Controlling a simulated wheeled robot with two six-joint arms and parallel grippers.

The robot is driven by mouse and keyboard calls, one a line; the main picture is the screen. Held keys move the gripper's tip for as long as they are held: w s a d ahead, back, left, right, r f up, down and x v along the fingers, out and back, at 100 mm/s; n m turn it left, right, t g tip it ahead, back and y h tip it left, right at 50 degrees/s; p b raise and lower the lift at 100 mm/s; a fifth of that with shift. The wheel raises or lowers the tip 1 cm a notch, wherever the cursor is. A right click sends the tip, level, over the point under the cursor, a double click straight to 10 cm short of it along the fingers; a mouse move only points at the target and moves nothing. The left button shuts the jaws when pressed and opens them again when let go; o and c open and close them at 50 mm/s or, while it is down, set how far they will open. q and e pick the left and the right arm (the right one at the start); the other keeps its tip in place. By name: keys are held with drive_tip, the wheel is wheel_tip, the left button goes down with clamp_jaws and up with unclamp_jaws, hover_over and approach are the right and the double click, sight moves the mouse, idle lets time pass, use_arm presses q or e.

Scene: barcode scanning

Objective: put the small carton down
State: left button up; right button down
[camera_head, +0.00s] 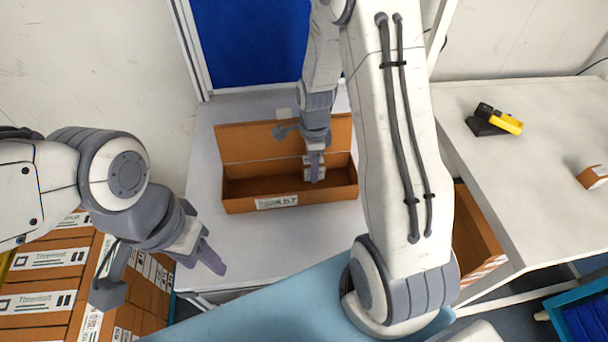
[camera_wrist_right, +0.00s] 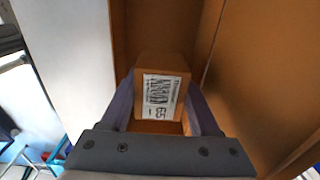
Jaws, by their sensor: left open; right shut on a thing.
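The small carton (camera_wrist_right: 178,66) is brown with a white barcode label that faces my right wrist camera. My right gripper (camera_wrist_right: 160,108) is shut on it, one finger on each side. In the head view my right gripper (camera_head: 314,172) points down inside the open brown box (camera_head: 235,203), and the carton is mostly hidden there. I cannot tell whether the carton touches the box floor. The box stands on a light grey table, its lid flap raised at the back. My left gripper (camera_head: 160,275) is open and empty, above the labelled cartons at the lower left.
Several labelled brown cartons (camera_head: 45,259) are stacked at the lower left. A yellow and black scanner (camera_head: 495,121) and another brown carton (camera_head: 593,177) are on the right table (camera_head: 520,210). Another open brown box (camera_head: 475,238) stands between the tables.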

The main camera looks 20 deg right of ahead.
sight(312, 186)
drive_tip(key=shift+f, duration=0.85)
wheel_tip(312, 186, down, 3)
drive_tip(key=shift+f+p, duration=0.15)
drive_tip(key=shift+p, duration=0.45)
drive_tip(key=shift+f, duration=0.3)
drive_tip(key=shift+f, duration=0.2)
drive_tip(key=shift+c, duration=0.6)
unclamp_jaws()
